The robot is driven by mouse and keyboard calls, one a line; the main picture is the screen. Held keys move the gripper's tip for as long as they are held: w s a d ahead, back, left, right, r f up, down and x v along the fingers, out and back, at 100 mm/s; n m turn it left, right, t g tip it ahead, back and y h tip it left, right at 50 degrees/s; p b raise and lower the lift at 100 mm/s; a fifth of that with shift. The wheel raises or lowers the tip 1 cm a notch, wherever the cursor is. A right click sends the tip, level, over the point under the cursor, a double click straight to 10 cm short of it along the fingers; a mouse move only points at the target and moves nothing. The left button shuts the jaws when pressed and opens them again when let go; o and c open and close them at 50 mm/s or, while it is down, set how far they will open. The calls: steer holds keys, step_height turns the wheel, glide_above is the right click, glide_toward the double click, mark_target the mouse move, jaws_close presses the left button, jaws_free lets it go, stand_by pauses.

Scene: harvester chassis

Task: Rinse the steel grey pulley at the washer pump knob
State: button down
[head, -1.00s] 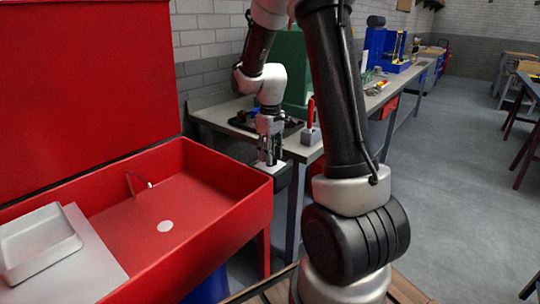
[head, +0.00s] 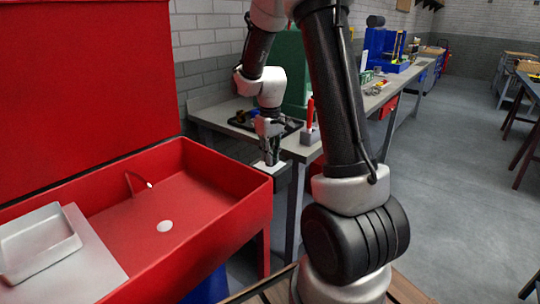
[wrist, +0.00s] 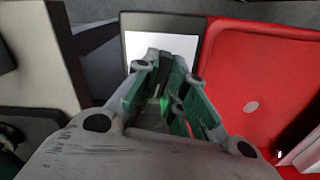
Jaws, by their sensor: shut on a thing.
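My gripper (head: 271,157) points down over a small dark-framed box with a white top (head: 266,172), beside the right wall of the red parts washer (head: 230,211). In the wrist view my gripper (wrist: 168,62) has its fingers closed in over the white top (wrist: 187,43). It is shut on what seems to be the washer pump knob, mostly hidden by the fingers; a bright green spot shows between them. The steel grey pulley cannot be made out in either view. A nozzle (head: 149,185) and a pale round drain (head: 165,226) show in the washer's basin.
A grey tray (head: 38,243) sits on the washer's left ledge. The washer's tall red lid (head: 85,90) stands open behind it. A grey workbench (head: 305,153) with a dark tray (head: 272,122) and a red-handled tool (head: 310,112) is just behind my gripper.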

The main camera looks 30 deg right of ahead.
steer(key=shift+m, duration=0.4)
steer(key=c, duration=1.5)
jaws_free()
step_height(320, 180, up, 12)
